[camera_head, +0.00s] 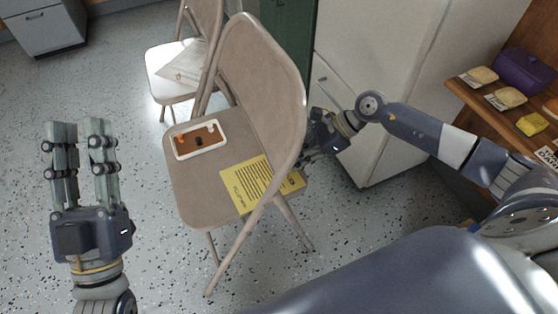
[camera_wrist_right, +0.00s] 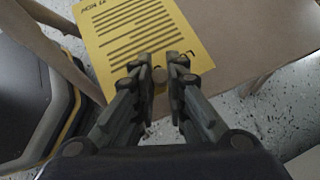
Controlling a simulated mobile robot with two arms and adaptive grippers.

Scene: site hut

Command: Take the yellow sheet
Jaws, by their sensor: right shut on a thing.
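The yellow sheet (camera_head: 252,184), printed with dark lines, lies on the seat of the near beige folding chair (camera_head: 188,190), its right part crossed by the chair's frame. My right gripper (camera_head: 308,158) is at the sheet's right end, partly hidden by the chair back. In the right wrist view the sheet (camera_wrist_right: 130,32) reaches between the fingertips of my right gripper (camera_wrist_right: 160,75), which is shut on its edge. My left gripper (camera_head: 80,125) is open and empty, over the floor left of the chair.
A white-rimmed tray (camera_head: 222,145) with small items lies on the same seat. A second folding chair (camera_head: 158,72) with papers stands behind. A white cabinet (camera_head: 370,60) stands behind my right arm. A wooden shelf (camera_head: 468,98) with several items is at right.

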